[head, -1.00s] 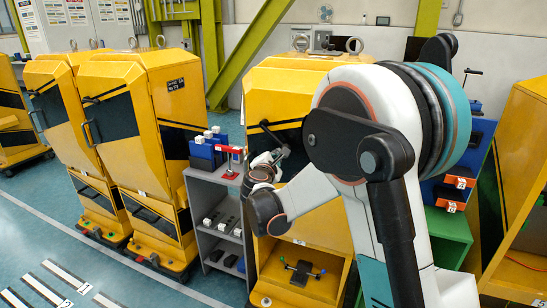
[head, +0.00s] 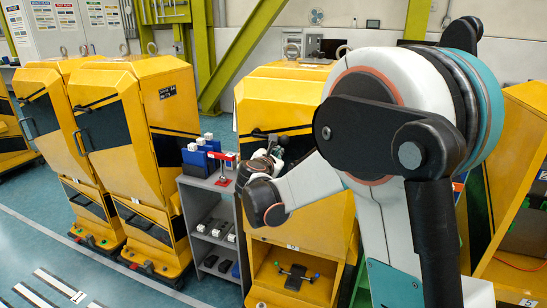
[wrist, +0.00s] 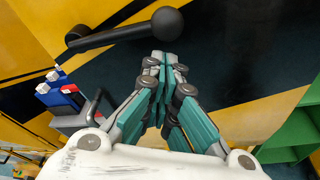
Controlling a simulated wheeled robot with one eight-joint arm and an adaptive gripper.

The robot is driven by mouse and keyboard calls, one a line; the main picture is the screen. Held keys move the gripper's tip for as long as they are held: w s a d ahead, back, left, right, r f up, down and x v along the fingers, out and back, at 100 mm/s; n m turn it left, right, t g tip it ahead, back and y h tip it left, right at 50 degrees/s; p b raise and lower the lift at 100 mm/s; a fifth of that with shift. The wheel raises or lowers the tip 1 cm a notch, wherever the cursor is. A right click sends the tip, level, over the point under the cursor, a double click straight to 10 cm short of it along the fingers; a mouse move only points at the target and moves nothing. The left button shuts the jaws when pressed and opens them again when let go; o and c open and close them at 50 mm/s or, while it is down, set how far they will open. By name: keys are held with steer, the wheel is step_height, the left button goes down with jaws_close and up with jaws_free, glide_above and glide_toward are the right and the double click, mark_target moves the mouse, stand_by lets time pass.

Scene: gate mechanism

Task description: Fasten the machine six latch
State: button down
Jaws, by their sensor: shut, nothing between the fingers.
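A black lever with a round ball knob (wrist: 168,22) is on the front of a yellow machine (wrist: 215,18) in the wrist view. My gripper (wrist: 163,62) is shut and empty, with its fingertips just below the lever's knob in the picture. I cannot tell whether they touch it. In the head view the same machine (head: 285,95) stands behind my arm, and my gripper (head: 272,152) is close to its dark front panel. The arm partly hides this machine. No machine number can be read on it.
A grey shelf (head: 208,185) with blue and white blocks (head: 200,155) and a red-topped stand (head: 224,160) is left of the machine. Further yellow machines (head: 160,110) stand to the left, and another (head: 525,170) at right. A green cabinet (wrist: 292,135) shows lower right in the wrist view.

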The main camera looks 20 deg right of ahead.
steer(key=shift+s+d+r, duration=0.1)
steer(key=shift+r, duration=0.3)
steer(key=shift+f, duration=0.1)
stand_by(0.3)
steer(key=s+a, duration=0.7)
steer(key=s, duration=0.2)
steer(key=shift+f, duration=0.4)
